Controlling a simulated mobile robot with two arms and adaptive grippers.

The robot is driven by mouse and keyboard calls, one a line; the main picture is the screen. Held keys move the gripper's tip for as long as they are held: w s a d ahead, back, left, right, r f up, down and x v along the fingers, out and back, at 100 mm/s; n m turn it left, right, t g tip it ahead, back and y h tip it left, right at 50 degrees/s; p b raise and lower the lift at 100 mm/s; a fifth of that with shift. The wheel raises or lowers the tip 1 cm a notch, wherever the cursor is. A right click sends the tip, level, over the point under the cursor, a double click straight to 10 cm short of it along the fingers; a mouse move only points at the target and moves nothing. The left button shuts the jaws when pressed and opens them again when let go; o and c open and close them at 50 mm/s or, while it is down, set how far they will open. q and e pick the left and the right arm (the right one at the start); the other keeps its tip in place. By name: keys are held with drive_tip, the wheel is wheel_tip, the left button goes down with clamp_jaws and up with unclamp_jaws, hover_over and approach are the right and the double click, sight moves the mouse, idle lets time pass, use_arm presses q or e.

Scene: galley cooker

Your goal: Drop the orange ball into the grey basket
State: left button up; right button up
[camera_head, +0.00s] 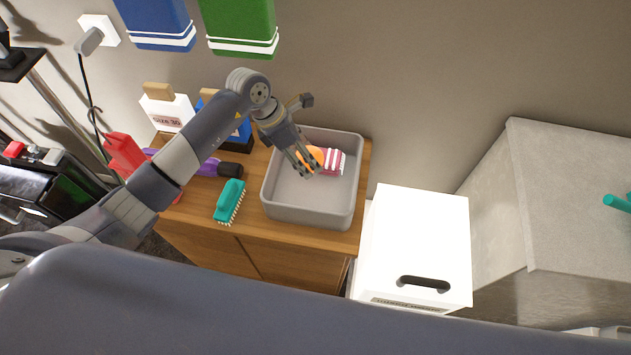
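The grey basket (352,205) stands on the wooden cabinet, open at the top. The orange ball (318,155) shows at the basket's far side, partly hidden behind the fingers of my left gripper (308,165). My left arm comes in from the left, and its gripper points down over the basket. I cannot tell whether the fingers touch the ball or whether the ball rests on the basket floor. A pink and white striped thing (333,162) is right beside the ball in the basket. My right gripper is not in view.
On the wooden cabinet (205,212), left of the basket, are a teal brush (230,200), a purple and black thing (222,168), a red bottle (124,152) and white and blue containers. A white box (415,235) stands to the right. Blue and green things hang above.

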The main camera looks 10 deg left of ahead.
use_arm(q)
drive_tip(key=o, duration=1.2)
drive_tip(key=shift+c, duration=0.2)
drive_tip(key=v, duration=1.2)
drive_tip(key=shift+d+r, duration=0.1)
drive_tip(key=shift+d, duration=0.1)
